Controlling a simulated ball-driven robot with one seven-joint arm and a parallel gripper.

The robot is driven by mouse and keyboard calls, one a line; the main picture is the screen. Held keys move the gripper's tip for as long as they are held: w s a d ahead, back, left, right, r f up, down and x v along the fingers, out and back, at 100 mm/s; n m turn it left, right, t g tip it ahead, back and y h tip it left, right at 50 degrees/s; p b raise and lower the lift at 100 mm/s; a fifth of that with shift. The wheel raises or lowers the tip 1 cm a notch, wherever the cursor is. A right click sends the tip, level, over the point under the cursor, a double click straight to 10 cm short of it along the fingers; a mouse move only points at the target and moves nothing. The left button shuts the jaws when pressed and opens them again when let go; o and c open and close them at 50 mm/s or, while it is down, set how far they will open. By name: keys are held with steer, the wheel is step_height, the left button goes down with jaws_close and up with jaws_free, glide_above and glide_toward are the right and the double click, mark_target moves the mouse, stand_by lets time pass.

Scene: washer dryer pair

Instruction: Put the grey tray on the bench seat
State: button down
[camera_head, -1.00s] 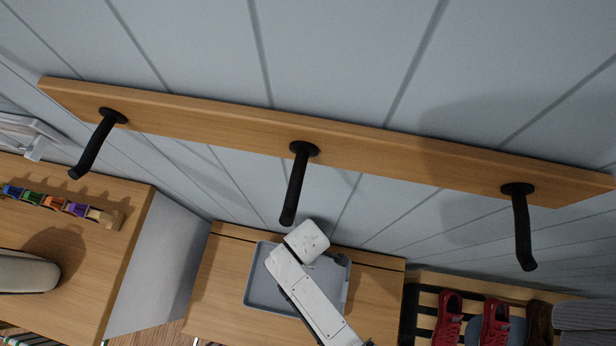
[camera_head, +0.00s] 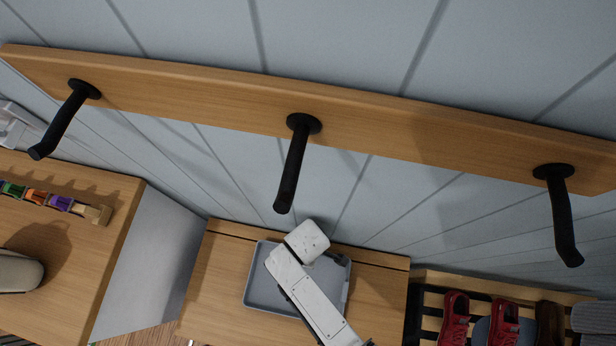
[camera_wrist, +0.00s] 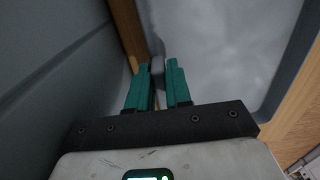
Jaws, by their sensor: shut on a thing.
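The grey tray (camera_head: 264,284) is a shallow rectangular tray with a raised rim. In the head view it shows over the wooden bench seat (camera_head: 215,295), partly covered by my white arm; I cannot tell whether it touches the seat. In the wrist view the tray's grey inside (camera_wrist: 215,50) fills the upper middle. My gripper (camera_wrist: 157,75) has teal fingers shut on the tray's rim, with a bit of the rim between the fingertips. In the head view my fingers are hidden beneath the arm.
A wooden rail with black hooks (camera_head: 297,165) runs along the panelled wall above the bench. A wooden-topped cabinet (camera_head: 75,240) with coloured items stands at left. A slatted shoe rack with red shoes (camera_head: 503,325) stands at right.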

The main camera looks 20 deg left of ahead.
steer(key=shift+f+b, duration=0.4)
steer(key=shift+f, duration=0.15)
steer(key=c, duration=1)
jaws_free()
steer(key=shift+o, duration=0.2)
steer(key=shift+r, duration=0.1)
step_height(320, 180, up, 11)
steer(key=shift+f+p, duration=0.15)
steer(key=shift+p, duration=1)
